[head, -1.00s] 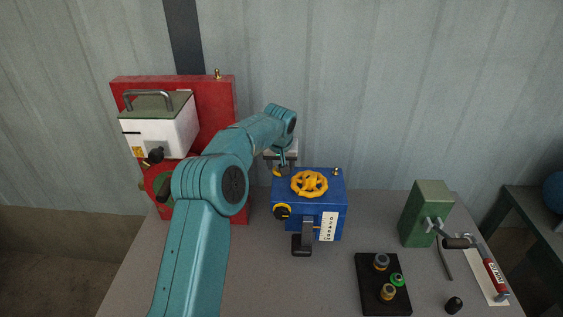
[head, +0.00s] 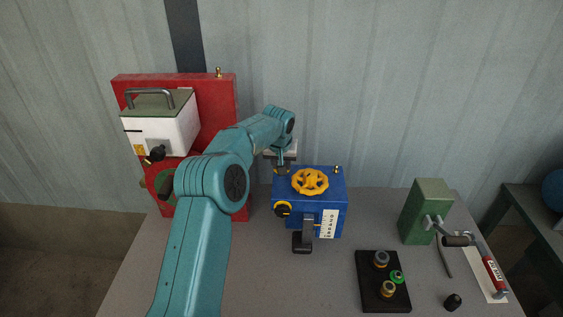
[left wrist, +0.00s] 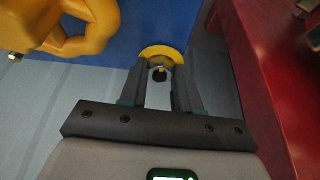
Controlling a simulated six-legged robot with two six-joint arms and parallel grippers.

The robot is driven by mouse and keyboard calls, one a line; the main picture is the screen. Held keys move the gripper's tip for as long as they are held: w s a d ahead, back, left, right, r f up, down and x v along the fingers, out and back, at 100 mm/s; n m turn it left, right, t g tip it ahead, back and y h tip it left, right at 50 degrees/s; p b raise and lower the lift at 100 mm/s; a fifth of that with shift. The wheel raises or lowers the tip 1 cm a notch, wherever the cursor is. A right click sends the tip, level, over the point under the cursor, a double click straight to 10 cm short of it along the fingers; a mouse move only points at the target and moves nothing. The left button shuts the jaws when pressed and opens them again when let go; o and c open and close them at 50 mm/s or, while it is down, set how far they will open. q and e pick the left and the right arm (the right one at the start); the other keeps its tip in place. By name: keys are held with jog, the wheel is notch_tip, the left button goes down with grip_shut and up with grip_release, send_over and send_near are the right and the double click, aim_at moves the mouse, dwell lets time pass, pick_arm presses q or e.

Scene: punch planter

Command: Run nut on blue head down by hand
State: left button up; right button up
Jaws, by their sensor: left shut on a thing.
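The blue head (head: 332,183) is a blue box on the bench with a yellow handwheel (head: 310,181) on top. My left gripper (head: 282,168) points down at its back left corner. In the left wrist view my left gripper (left wrist: 159,78) is shut on a small round part with a dark centre, taken as the nut (left wrist: 160,74). My right gripper is not in view.
A red stand (head: 222,100) with a white box (head: 170,135) stands close to the left. A black tray (head: 368,293) with several small fittings lies at front right. A green block (head: 428,210) with a crank stands at the right. A brass stud (head: 337,169) rises at the head's back right.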

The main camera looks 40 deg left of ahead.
pick_arm(q)
jog(key=m, duration=0.1)
jog(key=m+p, duration=0.1)
jog(key=m+h, duration=0.1)
jog(key=shift+a+r+m+t+p, duration=0.15)
jog(key=shift+a+m+t+p, duration=0.1)
jog(key=shift+m+t+p, duration=0.15)
jog(key=m+h+p, duration=0.2)
jog(key=m, duration=0.2)
jog(key=shift+a+m, duration=0.15)
jog(key=shift+m, duration=0.15)
jog(key=shift+m+h, duration=0.4)
jog(key=shift+m, duration=0.5)
jog(key=shift+m+h+p, duration=0.35)
jog(key=shift+m+h, duration=0.05)
jog(key=shift+m, duration=0.7)
jog(key=shift+m, duration=0.4)
jog(key=o, duration=1.1)
jog(key=shift+w+f, duration=0.1)
jog(key=shift+f, duration=0.1)
jog(key=shift+c, duration=0.2)
jog(key=shift+a, duration=0.1)
jog(key=shift+n, duration=0.3)
